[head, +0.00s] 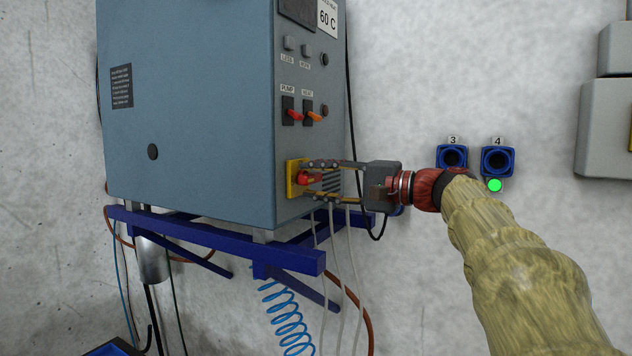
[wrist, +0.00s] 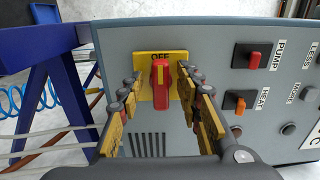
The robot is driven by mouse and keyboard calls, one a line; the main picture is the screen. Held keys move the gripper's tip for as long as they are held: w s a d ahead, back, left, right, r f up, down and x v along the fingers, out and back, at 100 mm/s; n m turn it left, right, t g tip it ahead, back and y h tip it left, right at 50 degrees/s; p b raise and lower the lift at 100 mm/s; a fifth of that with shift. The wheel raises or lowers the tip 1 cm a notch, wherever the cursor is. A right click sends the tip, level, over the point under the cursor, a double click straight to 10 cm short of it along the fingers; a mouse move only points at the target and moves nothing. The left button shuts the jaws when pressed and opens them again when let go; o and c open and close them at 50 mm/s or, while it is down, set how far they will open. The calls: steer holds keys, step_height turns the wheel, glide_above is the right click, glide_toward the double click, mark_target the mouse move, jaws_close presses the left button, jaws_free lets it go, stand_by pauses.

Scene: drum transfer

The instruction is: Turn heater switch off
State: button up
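The blue-grey heater cabinet (head: 200,130) has a yellow plate (head: 292,180) with a red rotary switch (head: 309,179) low on its panel face. In the wrist view the red switch (wrist: 160,88) stands lengthwise up the picture, with its yellow mark near the plate's "OFF" lettering. My gripper (head: 307,181) reaches in from the right, fingers above and below the switch. In the wrist view my gripper (wrist: 160,80) is open, with gaps between both fingers and the switch. An orange HEAT rocker (head: 314,116) sits higher on the panel.
A red PUMP rocker (head: 294,116) sits left of the HEAT rocker. The cabinet stands on a blue bracket (head: 200,235), with white hoses (head: 337,270) and a blue coiled hose (head: 288,320) below. Numbered blue sockets (head: 453,156) are on the wall behind my arm.

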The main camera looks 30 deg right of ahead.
steer(key=v, duration=1.2)
